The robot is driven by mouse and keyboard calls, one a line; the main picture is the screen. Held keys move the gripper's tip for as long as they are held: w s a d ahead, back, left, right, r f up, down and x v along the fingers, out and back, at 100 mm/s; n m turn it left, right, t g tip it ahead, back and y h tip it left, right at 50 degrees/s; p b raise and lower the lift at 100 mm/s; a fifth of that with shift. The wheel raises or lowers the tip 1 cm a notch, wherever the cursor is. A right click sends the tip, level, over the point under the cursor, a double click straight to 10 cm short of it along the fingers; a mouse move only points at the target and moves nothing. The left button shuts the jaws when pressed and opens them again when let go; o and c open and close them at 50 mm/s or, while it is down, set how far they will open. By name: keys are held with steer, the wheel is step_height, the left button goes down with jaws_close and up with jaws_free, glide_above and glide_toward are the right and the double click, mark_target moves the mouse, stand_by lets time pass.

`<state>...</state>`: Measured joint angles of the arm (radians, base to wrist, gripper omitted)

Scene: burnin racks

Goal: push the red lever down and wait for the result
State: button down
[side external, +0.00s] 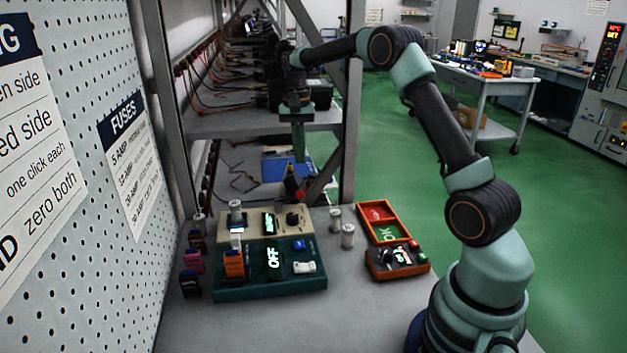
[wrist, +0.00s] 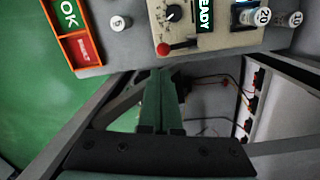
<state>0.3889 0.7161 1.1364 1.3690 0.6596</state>
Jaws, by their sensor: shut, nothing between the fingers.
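The red lever (wrist: 163,49) has a round red knob on a dark arm at the edge of a beige unit (wrist: 222,38). The unit has a black dial (wrist: 172,13) and a lit display (wrist: 205,14) reading READY. In the side view the red knob (side external: 300,196) shows behind the beige unit (side external: 256,222). My gripper (side external: 299,160) is shut and empty, pointing down above the knob. In the wrist view the closed fingertips of my gripper (wrist: 161,73) lie just short of the knob, with a visible gap.
A teal unit (side external: 270,285) with an OFF display stands in front of the beige one. An orange tray (side external: 361,208) with OK and REJECT compartments and an orange-based box (side external: 398,270) sit to the right. Small cylinders (side external: 348,236) stand between. Rack posts (side external: 353,100) rise close behind.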

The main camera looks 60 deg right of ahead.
steer(key=shift+s+a+f, duration=0.1)
steer(key=shift+a+f, duration=0.05)
steer(key=shift+f, duration=1.6)
steer(key=shift+s+a+f, duration=0.1)
steer(key=shift+a+f, duration=0.05)
steer(key=shift+f, duration=1.6)
steer(key=shift+f, duration=1.05)
steer(key=d, duration=0.1)
steer(key=w+d+r, duration=0.1)
steer(key=shift+w+d, duration=0.25)
steer(key=shift+d, duration=0.05)
steer(key=shift+r, duration=0.15)
step_height(320, 180, up, 12)
steer(key=shift+w+d, duration=0.2)
steer(key=shift+w, duration=0.25)
